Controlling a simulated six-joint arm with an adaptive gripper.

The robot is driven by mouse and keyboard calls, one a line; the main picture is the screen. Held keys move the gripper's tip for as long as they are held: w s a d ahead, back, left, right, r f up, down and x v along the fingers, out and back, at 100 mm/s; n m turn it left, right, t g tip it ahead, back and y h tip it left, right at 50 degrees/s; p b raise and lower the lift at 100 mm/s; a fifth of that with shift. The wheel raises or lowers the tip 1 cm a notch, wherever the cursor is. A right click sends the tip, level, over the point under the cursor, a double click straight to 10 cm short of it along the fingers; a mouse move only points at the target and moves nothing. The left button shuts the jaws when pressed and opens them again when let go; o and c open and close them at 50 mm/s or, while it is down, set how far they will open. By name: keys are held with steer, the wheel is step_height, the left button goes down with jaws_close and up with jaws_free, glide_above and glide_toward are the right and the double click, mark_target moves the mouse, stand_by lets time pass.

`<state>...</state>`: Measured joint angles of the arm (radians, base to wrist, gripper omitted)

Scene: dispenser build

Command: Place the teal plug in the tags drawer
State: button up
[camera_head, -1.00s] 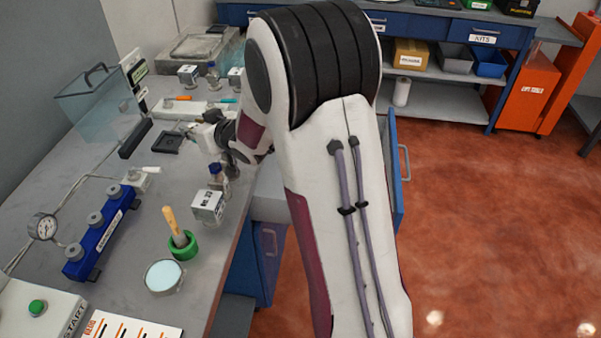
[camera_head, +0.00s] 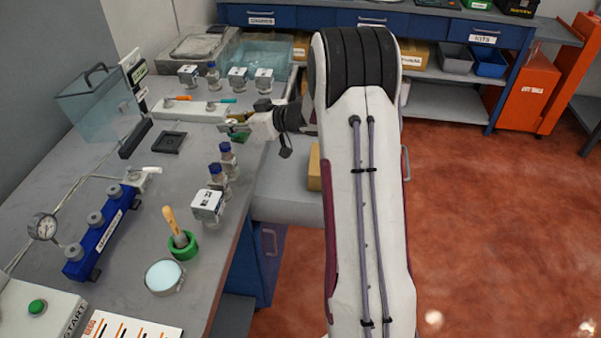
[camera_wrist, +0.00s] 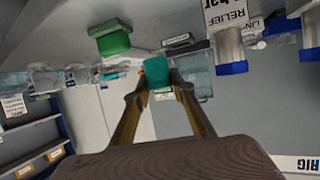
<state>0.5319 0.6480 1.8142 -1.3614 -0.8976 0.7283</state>
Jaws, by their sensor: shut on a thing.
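The teal plug (camera_wrist: 160,86) is between my fingertips in the wrist view. My gripper (camera_wrist: 162,92) is shut on it, and a small pale label shows just below it. In the head view my gripper (camera_head: 236,126) is over the bench's right edge; the plug is hard to make out there. An open drawer (camera_head: 285,192) stands out from the bench below and right of my gripper. A tan box (camera_head: 315,168) shows in it, partly behind my arm. Its front is mostly hidden and I see no readable tags label.
Blue-capped bottles (camera_head: 228,157) and a white labelled cube (camera_head: 207,205) stand near the bench edge. A green ring with a wooden-handled tool (camera_head: 182,243) is closer. A white rack (camera_head: 190,110) and more labelled cubes (camera_head: 238,78) lie beyond. A green block (camera_wrist: 110,40) shows in the wrist view.

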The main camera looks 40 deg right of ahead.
steer(key=s+d+f+n+g+y, duration=0.2)
steer(key=s+d+f+n+y, duration=0.2)
steer(key=s+d+f, duration=0.6)
steer(key=s+f, duration=0.2)
steer(key=s, duration=0.1)
steer(key=shift+d+g, duration=0.15)
steer(key=shift+g, duration=0.15)
step_height(320, 180, down, 6)
steer(key=shift+f, duration=0.1)
stand_by(0.4)
steer(key=shift+f, duration=1.85)
steer(key=shift+f, duration=0.6)
